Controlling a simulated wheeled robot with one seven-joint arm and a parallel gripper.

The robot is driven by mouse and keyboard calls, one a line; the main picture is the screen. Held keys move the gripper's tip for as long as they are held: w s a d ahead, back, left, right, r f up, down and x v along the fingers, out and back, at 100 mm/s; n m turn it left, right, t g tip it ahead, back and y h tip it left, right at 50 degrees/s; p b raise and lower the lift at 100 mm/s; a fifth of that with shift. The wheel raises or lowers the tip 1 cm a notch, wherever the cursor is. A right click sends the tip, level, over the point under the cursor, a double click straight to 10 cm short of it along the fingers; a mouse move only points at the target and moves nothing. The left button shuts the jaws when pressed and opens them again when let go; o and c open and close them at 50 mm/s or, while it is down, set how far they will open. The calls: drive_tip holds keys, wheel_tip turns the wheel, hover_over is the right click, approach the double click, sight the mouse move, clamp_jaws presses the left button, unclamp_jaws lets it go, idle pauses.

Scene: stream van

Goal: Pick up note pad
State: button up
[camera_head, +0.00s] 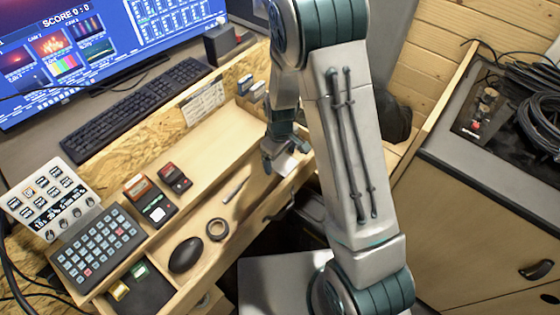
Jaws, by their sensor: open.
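My gripper (284,162) hangs over the right end of the light wooden desk ledge (205,150), with its fingers apart. A small pale grey-white patch shows at the fingers. I cannot tell whether it is the note pad or part of my gripper. No other thing in view is clearly a note pad. My forearm hides the area just right of the gripper.
A pen-like stick (235,188), a tape ring (217,229), a black mouse (186,254), two card-reader-like devices (150,202) and a button panel (97,243) lie left of my gripper. A keyboard (135,108) stands behind. A grey-topped cabinet (480,170) is at right.

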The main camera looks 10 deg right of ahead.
drive_tip(key=shift+f, duration=0.25)
drive_tip(key=c, duration=1.1)
